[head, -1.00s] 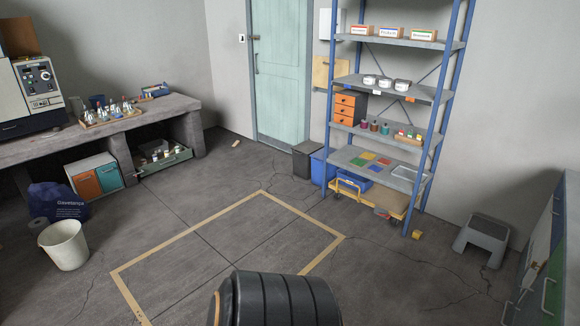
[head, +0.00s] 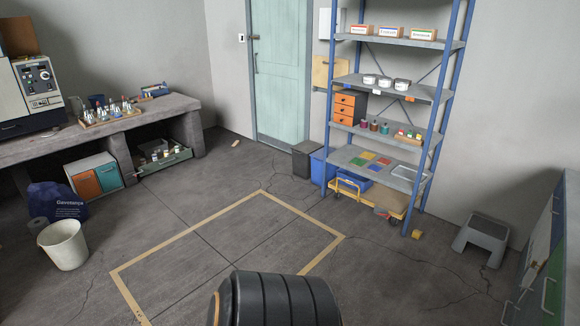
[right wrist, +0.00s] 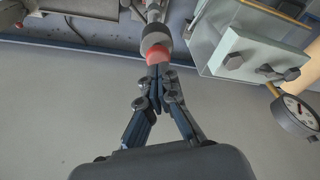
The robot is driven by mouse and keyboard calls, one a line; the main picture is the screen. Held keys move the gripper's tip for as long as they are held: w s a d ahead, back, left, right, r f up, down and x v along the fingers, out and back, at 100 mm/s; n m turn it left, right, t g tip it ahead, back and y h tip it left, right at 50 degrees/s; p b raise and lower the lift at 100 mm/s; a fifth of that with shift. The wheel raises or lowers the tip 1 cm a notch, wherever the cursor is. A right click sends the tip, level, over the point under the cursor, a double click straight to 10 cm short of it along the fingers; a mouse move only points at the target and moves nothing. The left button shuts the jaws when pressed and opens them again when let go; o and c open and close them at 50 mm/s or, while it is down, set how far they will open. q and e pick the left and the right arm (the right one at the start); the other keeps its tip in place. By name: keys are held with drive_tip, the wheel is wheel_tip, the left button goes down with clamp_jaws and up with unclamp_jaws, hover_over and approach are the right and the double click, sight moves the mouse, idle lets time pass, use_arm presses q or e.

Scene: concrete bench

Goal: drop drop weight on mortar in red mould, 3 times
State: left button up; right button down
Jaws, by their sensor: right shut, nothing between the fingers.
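In the right wrist view my right gripper (right wrist: 158,78) is shut, its two fingertips together with nothing held between them. Just beyond the fingertips is a red rounded piece (right wrist: 159,55), with a dark grey cylinder (right wrist: 155,36) right behind it. I cannot tell whether the fingertips touch the red piece, nor whether it is part of the drop weight or the red mould. No mortar can be made out. The head view shows neither gripper.
In the right wrist view a pale metal block (right wrist: 245,55) and a dial gauge (right wrist: 296,115) are close on the right. The head view shows a shelf rack (head: 398,95), a bench (head: 150,115), a white bin (head: 64,245) and open floor inside a taped outline (head: 190,232).

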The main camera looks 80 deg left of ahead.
drive_tip(key=shift+f+b, duration=0.65)
drive_tip(key=shift+f, duration=0.35)
wheel_tip(320, 180, up, 4)
drive_tip(key=p, duration=0.3)
drive_tip(key=shift+r+p, duration=0.15)
drive_tip(key=shift+p, duration=0.15)
